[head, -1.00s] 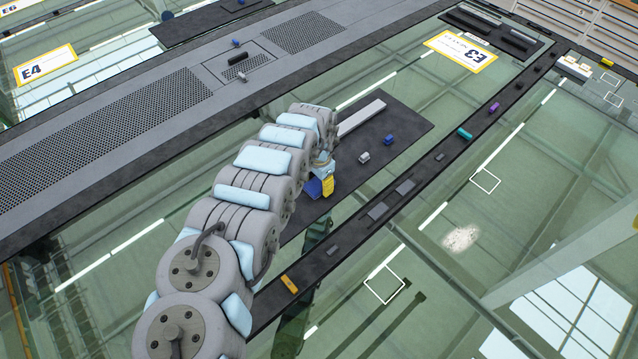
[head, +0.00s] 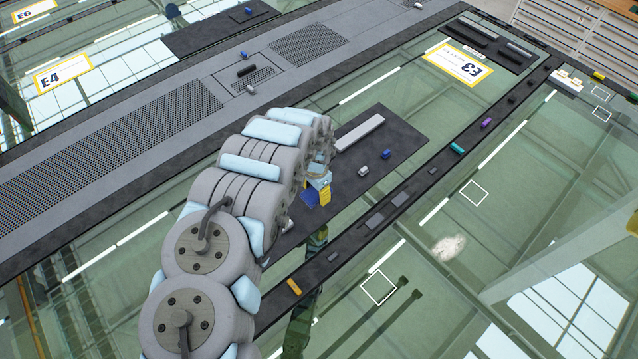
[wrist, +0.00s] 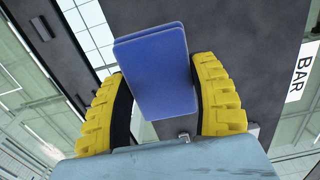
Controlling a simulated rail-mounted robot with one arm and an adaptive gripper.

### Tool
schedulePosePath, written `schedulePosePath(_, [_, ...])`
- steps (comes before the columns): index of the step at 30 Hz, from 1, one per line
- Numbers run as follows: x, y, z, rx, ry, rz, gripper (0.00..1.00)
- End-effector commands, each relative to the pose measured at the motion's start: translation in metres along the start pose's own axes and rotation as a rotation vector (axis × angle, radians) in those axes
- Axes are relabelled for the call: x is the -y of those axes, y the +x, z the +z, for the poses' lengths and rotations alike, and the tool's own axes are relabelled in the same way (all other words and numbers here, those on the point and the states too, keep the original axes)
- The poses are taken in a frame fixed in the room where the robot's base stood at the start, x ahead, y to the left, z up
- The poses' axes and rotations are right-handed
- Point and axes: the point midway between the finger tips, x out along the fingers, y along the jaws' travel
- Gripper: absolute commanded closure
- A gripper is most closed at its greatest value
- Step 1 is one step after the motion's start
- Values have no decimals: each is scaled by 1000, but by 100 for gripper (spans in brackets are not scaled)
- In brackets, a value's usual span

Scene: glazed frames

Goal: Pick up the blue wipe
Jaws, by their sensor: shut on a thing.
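The blue wipe (wrist: 157,72) is a flat, folded blue pad in the middle of the wrist view. It sits between the two yellow ribbed fingers of my gripper (wrist: 160,95), which are shut on it. In the head view the blue wipe (head: 309,197) shows at the tip of my arm, beside the yellow fingers of my gripper (head: 323,196), over the dark mat (head: 350,190). Part of it is hidden there by my gripper. The head view does not clearly show its height above the mat.
A long light grey bar (head: 360,134) lies on the mat. A small white item (head: 363,170) and a small blue item (head: 386,154) lie to the right. A dark strip (head: 415,185) with several small items runs along the glass. The glass (head: 520,190) at right is mostly clear.

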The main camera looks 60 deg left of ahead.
Motion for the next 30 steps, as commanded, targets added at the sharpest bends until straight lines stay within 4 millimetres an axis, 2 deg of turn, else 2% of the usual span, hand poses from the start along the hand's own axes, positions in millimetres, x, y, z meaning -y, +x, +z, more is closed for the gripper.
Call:
schedulePosePath(1, [-3,-12,5,5,0,3,62])
schedulePosePath(3, [-6,-15,10,7,0,4,62])
schedulePosePath(24, [-22,-28,49,5,0,-1,62])
schedulePosePath(30, [-24,-35,53,-2,-1,-3,62])
